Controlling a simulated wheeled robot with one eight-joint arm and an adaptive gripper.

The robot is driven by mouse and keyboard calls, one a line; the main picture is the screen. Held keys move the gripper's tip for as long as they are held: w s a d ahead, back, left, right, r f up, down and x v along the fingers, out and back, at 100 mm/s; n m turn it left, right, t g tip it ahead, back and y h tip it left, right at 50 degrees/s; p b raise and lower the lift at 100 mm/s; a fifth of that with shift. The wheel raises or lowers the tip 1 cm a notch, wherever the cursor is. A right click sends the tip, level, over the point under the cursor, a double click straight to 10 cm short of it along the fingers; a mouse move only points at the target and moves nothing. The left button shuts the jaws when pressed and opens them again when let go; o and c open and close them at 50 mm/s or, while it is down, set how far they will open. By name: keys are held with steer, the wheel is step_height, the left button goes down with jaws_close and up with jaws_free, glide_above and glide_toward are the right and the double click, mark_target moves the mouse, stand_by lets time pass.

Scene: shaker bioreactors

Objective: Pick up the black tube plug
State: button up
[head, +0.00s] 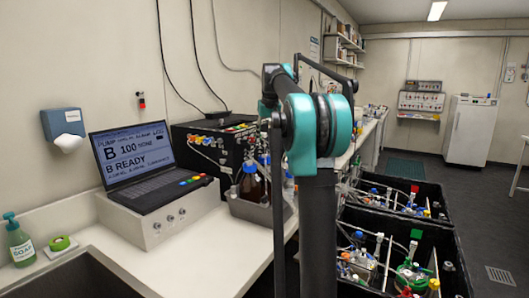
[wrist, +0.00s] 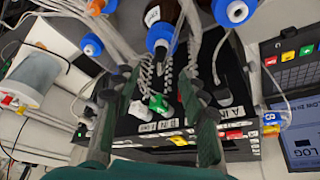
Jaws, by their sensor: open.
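In the wrist view my gripper (wrist: 166,76) is open, with its two fingers apart and reaching over the front of a black box unit (wrist: 130,126). Between and beyond the fingers are a green connector (wrist: 158,104) and a white connector (wrist: 137,109). I cannot surely tell a black tube plug from the dark box and the finger shadows. In the head view the black box unit (head: 186,130) stands at the back of the bench, with several coloured connectors and tubes on its front. My arm stands in front, and my gripper is hidden there.
A laptop-like pump console (head: 150,208) stands left on the white bench (head: 224,262). A brown bottle (head: 251,186) with a blue cap sits in a grey tray (head: 262,212) beside the black unit. Black crates (head: 452,248) with bottles and tubing stand right of my arm. Loose tubes crowd the gripper.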

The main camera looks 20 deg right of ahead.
mark_target(265, 147)
steer(key=shift+x, duration=2.85)
steer(key=shift+s, duration=0.15)
steer(key=shift+c, duration=0.5)
steer(key=c, duration=0.8)
